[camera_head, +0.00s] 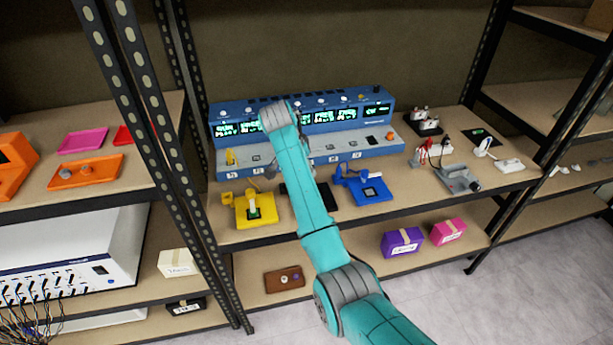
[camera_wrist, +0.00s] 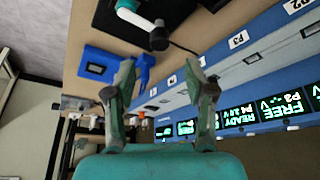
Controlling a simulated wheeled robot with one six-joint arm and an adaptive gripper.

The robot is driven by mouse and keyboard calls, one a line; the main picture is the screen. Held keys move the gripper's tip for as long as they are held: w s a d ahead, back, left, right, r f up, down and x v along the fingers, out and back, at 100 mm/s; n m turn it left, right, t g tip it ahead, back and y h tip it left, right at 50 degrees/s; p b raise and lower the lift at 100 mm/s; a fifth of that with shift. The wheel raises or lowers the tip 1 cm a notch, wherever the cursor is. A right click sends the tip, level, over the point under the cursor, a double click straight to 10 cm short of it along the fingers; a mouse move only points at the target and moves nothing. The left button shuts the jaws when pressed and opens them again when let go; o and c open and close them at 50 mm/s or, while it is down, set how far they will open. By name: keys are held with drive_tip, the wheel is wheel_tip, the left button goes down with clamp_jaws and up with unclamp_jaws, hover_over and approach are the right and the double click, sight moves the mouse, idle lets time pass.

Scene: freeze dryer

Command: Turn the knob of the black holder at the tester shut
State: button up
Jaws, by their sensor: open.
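The blue tester (camera_head: 350,142) stands along the back of the shelf, with a row of lit screens, and also shows in the wrist view (camera_wrist: 255,72). The black holder (camera_head: 297,197) lies in front of it, largely covered by my arm in the head view. A dark flat part of it shows at the top of the wrist view (camera_wrist: 110,28).
A yellow holder (camera_head: 240,210) stands left of the black one and a blue holder (camera_head: 372,191) right of it. A grey device (camera_head: 458,180) and white plugs stand farther right. Perforated black posts (camera_head: 185,165) bound the shelf at left. Boxes (camera_head: 402,242) lie on the lower shelf.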

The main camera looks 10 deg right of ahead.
drive_tip(key=shift+v, duration=2.15)
